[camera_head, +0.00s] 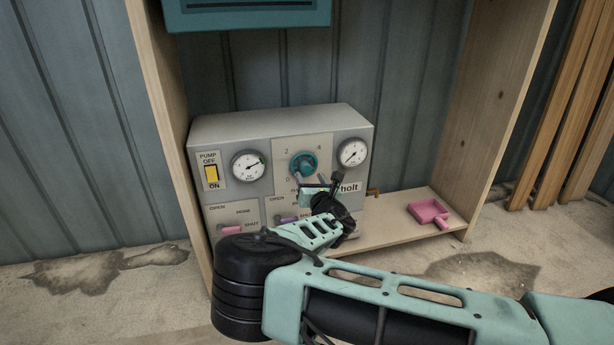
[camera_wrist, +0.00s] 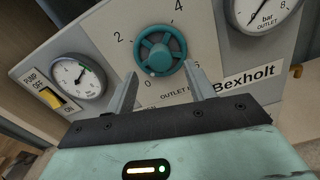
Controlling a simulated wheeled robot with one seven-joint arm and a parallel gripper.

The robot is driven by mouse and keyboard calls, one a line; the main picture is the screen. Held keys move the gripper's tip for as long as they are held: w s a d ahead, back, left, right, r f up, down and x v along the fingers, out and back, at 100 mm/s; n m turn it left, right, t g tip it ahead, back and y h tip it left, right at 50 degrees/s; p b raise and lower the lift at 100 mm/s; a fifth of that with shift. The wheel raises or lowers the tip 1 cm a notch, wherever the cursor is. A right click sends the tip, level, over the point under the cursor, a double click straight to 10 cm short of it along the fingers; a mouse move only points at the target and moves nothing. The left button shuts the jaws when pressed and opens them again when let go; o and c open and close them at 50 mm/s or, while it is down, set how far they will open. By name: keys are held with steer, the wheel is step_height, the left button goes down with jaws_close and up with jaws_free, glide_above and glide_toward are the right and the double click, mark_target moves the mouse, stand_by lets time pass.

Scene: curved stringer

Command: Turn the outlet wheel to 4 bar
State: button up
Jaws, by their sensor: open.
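The teal outlet wheel (camera_head: 303,164) is on the front of a grey panel box, inside a printed scale with 0, 2 and 4. In the wrist view the wheel (camera_wrist: 160,48) shows whole, with a pale mark at its lower rim near the 0. My gripper (camera_head: 313,187) is open in front of it. The two fingers (camera_wrist: 160,72) point at the wheel, one at its lower left and one at its lower right, with nothing between them. They look short of the rim. The outlet gauge (camera_head: 353,153) is right of the wheel; it is cut off in the wrist view (camera_wrist: 264,14).
A second gauge (camera_head: 248,166) and a yellow pump switch (camera_head: 211,174) are left of the wheel. Pink (camera_head: 230,230) and purple (camera_head: 289,220) handles are below. A teal box (camera_head: 247,14) hangs above.

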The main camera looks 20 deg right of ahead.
mark_target(306, 170)
steer(key=shift+w+b, duration=0.5)
steer(key=shift+w, duration=2.05)
steer(key=c, duration=1)
